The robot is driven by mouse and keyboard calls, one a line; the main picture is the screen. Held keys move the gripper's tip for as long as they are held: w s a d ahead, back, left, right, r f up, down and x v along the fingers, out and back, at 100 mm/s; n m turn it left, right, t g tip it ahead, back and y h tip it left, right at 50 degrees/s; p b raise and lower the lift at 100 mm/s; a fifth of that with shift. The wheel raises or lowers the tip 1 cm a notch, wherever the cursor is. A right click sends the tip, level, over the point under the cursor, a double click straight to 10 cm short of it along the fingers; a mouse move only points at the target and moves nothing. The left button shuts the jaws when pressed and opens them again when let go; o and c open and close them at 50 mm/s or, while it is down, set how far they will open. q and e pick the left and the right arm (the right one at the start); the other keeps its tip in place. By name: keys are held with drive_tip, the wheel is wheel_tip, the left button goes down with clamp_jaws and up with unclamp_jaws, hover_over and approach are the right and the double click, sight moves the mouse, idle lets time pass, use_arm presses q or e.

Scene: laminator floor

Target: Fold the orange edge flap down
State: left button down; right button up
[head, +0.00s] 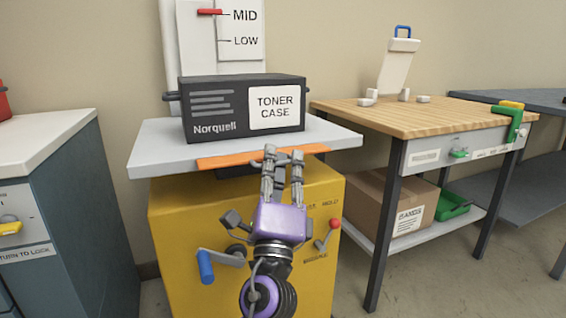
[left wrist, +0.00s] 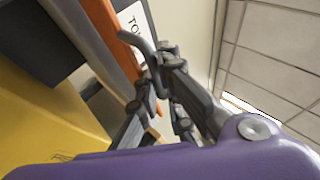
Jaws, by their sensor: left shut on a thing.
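The orange edge flap (head: 228,160) is a long thin strip along the front edge of the grey platform (head: 150,152) on the yellow machine (head: 180,225). It looks roughly level with the platform top. My left gripper (head: 283,155), purple with grey fingers, is shut on the flap right of its middle, and its fingers cover part of it. In the left wrist view the flap (left wrist: 108,38) runs steeply down to the fingers (left wrist: 155,90). My right gripper is not in view.
A black toner case (head: 215,125) stands on the platform behind the flap. A blue-handled crank (head: 206,265) and a red-knobbed lever (head: 333,224) stick out of the machine's front. A wooden-topped workbench (head: 450,120) stands right, a cabinet (head: 75,190) left.

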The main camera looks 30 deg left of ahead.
use_arm(q)
drive_tip(key=shift+a+f, duration=0.15)
drive_tip(key=shift+f, duration=0.1)
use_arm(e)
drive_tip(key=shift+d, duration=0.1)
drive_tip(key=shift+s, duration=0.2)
use_arm(q)
drive_tip(key=c, duration=2.2)
unclamp_jaws()
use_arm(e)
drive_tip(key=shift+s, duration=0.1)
use_arm(q)
drive_tip(key=shift+s+f, duration=0.1)
drive_tip(key=shift+s, duration=0.05)
drive_tip(key=v, duration=1.1)
drive_tip(key=shift+s+d, duration=0.2)
drive_tip(key=shift+s, duration=0.05)
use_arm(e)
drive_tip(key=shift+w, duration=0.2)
use_arm(q)
drive_tip(key=shift+f, duration=0.2)
